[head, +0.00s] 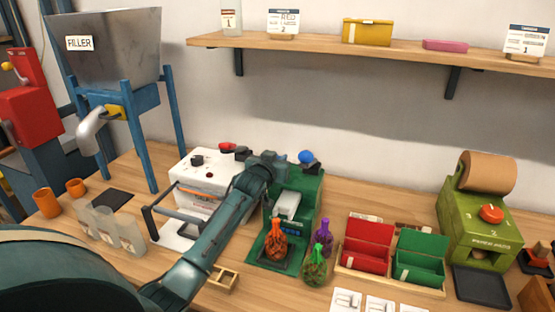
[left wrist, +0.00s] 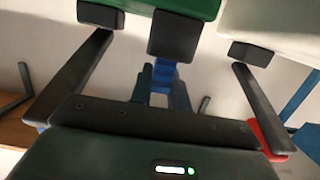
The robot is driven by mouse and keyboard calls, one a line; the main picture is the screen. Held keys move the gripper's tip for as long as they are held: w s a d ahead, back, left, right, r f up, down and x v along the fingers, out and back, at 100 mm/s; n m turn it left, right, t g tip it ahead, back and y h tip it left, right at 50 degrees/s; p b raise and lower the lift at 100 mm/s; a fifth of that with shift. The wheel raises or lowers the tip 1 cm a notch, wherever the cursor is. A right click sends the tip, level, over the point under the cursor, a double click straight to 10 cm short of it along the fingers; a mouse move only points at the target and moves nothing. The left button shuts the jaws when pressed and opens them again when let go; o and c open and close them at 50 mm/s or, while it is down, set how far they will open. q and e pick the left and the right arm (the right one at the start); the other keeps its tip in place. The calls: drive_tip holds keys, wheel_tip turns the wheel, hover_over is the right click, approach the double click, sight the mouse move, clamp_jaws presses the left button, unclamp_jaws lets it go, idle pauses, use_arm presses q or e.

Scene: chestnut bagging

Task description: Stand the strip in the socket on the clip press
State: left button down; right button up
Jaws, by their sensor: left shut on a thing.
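The green clip press (head: 310,190) stands mid-table, with a white part at its front and an orange bag (head: 276,242) on its base. My left gripper (head: 277,160) is at the top of the press, beside the white sealer. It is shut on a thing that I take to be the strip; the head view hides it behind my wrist. In the left wrist view a dark block (left wrist: 175,37) shows between the two fingers, in front of the green press (left wrist: 190,6); I cannot tell if it is the strip. The socket is not clearly visible. My right gripper is not in view.
The white sealer (head: 202,170) stands close left of the press. Purple and green bags (head: 315,268) stand to its right, then red (head: 365,251) and green (head: 418,258) open boxes. A green roll machine (head: 478,222) is far right. A shelf (head: 380,53) runs above.

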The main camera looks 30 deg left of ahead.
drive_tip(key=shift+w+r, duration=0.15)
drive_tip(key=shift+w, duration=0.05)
use_arm(q)
drive_tip(key=shift+f, duration=0.1)
drive_tip(key=c, duration=1.3)
unclamp_jaws()
drive_tip(key=shift+c, duration=0.2)
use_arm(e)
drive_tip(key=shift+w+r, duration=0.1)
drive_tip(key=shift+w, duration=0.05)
